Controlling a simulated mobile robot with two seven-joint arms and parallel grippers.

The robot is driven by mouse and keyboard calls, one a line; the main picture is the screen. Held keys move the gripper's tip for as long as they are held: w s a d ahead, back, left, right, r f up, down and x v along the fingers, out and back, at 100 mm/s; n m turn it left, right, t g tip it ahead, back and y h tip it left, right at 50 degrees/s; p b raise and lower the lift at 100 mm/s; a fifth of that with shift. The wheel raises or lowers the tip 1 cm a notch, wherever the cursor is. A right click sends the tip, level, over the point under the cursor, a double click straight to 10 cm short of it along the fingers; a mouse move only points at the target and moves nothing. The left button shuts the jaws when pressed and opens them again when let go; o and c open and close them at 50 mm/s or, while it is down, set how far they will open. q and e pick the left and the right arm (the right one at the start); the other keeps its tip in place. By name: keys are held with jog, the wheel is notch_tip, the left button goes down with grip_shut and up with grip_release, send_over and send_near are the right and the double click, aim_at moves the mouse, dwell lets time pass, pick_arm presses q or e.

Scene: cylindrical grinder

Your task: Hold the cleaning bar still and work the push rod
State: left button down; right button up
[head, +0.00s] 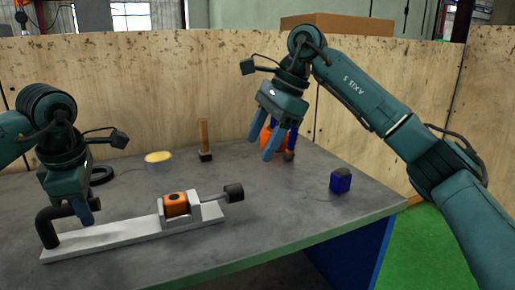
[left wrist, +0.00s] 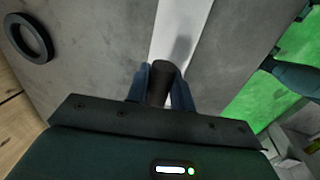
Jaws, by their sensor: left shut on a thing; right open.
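The cleaning bar (head: 110,239) is a long pale grey bar lying on the table, with a black bent handle (head: 47,228) at its left end. My left gripper (head: 86,212) is shut on that handle; the left wrist view shows the dark handle (left wrist: 160,84) between both fingers. An orange block (head: 177,205) sits in a grey holder at the bar's right end. The push rod (head: 233,193), with a black knob, sticks out to the right of the holder. My right gripper (head: 264,147) is open, above the back of the table, away from the rod.
An orange and blue object (head: 285,143) stands partly hidden behind my right gripper. A blue block (head: 341,181) lies near the right edge. A wooden-handled tool (head: 204,140), a yellow-topped round tin (head: 158,160) and a black ring (left wrist: 29,38) are at the back.

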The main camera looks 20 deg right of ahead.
pick_arm(q)
jog(key=c, duration=1.1)
grip_release()
jog(key=shift+c, duration=0.2)
notch_tip(320, 180, up, 12)
jog(key=s, duration=0.2)
jog(key=shift+s, duration=0.2)
jog(key=shift+s+f, duration=0.1)
jog(key=shift+f, duration=0.05)
